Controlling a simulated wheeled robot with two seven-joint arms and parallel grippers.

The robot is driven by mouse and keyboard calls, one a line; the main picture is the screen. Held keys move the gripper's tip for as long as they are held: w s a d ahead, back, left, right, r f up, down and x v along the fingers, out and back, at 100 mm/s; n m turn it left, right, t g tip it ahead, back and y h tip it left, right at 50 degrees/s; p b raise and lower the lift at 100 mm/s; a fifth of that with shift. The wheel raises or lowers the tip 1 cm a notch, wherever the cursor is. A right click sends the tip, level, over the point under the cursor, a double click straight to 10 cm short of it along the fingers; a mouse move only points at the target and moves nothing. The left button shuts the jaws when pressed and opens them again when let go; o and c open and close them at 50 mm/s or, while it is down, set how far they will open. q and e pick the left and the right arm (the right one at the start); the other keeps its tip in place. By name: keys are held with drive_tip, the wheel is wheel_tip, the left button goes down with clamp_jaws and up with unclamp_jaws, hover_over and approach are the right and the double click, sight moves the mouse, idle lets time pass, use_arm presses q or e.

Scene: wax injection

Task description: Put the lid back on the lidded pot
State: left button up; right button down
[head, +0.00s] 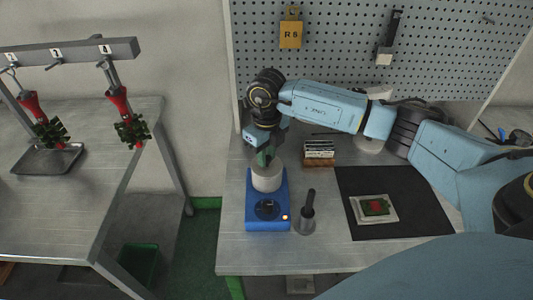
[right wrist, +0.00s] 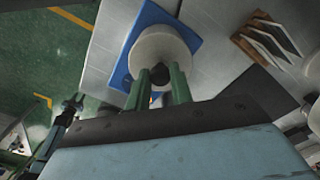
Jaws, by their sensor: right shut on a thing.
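The pot (head: 266,181) is a pale round vessel on a blue heater base (head: 254,213) at the bench's left side. My right gripper (head: 264,157) points down over it. In the right wrist view its two green fingers (right wrist: 159,82) are shut on the dark knob (right wrist: 160,73) of the pale round lid (right wrist: 160,46). The lid is over the pot; whether it rests fully on the rim is hidden. My left gripper is absent from the head view; a dark jointed shape at lower left of the right wrist view may be it, too small to read.
A dark cylinder with a handle (head: 307,217) stands right of the heater. A small rack (head: 319,152) stands behind it. A dark mat (head: 405,224) holds a pale plate (head: 374,209) with a red and green piece. A pegboard (head: 430,60) closes the back.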

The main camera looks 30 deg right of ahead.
drive_tip(key=c, duration=0.7)
unclamp_jaws()
drive_tip(key=shift+r+p, duration=2.45)
drive_tip(key=shift+r, duration=1)
clamp_jaws()
drive_tip(key=shift+f, duration=0.15)
